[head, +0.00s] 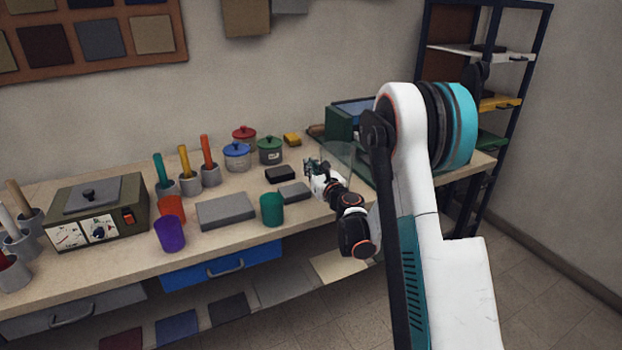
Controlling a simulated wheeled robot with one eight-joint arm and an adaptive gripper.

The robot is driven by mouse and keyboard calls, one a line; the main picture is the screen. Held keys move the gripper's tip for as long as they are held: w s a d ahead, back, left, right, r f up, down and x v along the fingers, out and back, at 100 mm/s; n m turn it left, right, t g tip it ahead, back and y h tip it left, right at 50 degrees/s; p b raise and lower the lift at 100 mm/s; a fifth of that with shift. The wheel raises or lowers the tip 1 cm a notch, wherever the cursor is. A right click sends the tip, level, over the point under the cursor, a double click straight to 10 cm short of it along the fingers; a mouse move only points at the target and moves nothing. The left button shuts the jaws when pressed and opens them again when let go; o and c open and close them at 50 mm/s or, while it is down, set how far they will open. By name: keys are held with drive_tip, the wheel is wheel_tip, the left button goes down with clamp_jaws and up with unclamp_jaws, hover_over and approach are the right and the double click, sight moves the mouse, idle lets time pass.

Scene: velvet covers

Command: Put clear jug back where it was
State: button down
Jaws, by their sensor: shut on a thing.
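The clear jug (340,153) is a faint, see-through shape above the right part of the workbench. My gripper (314,168) is at its left side, shut on it. Its lower part is hidden behind my wrist, so I cannot tell whether it touches the bench.
The workbench (110,259) holds a green cup (271,209), a grey slab (225,211), a black block (279,174) and a grey block (294,192) near my gripper. Lidded red, blue (237,157) and green pots (270,151) stand behind. A dark green box (338,124) stands at the back right.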

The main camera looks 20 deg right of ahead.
wheel_tip(320, 180, down, 3)
drive_tip(key=shift+b, duration=0.45)
drive_tip(key=shift+r, duration=0.1)
drive_tip(key=c, duration=2.2)
unclamp_jaws()
drive_tip(key=o, duration=0.5)
